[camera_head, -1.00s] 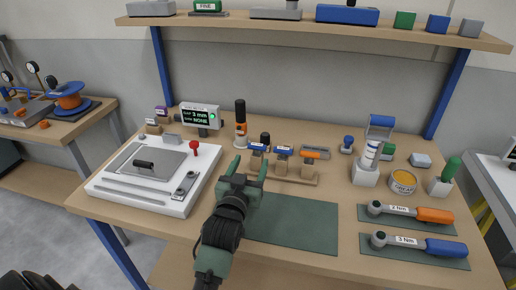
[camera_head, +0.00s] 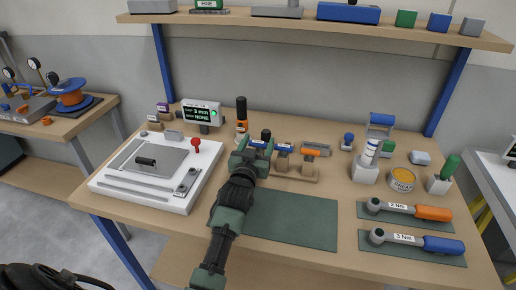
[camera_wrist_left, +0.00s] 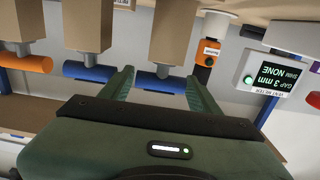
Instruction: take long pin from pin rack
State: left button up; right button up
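The pin rack (camera_head: 299,178) is a wooden stand with a low base and upright posts on the bench. It carries a left blue pin (camera_head: 260,145), a middle blue pin (camera_head: 285,148) and an orange pin (camera_head: 311,152). Which one is the long pin I cannot tell. My left gripper (camera_head: 252,150) is at the rack's left post. In the left wrist view, which looks upside down, its two fingers (camera_wrist_left: 157,76) are apart on either side of a blue pin (camera_wrist_left: 160,84), with gaps beside it. The right gripper is not in view.
A gap display (camera_head: 201,114) and a white plate fixture (camera_head: 140,198) are to the left. A green mat (camera_head: 300,222) lies in front. Two torque wrenches (camera_head: 415,243) lie at right.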

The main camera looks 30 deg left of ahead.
pick_arm(q)
jog(key=c, duration=1.1)
notch_tip(320, 180, up, 20)
jog(key=o, duration=0.5)
jog(key=c, duration=0.5)
jog(key=shift+r+p, duration=2)
jog(key=shift+p, duration=0.3)
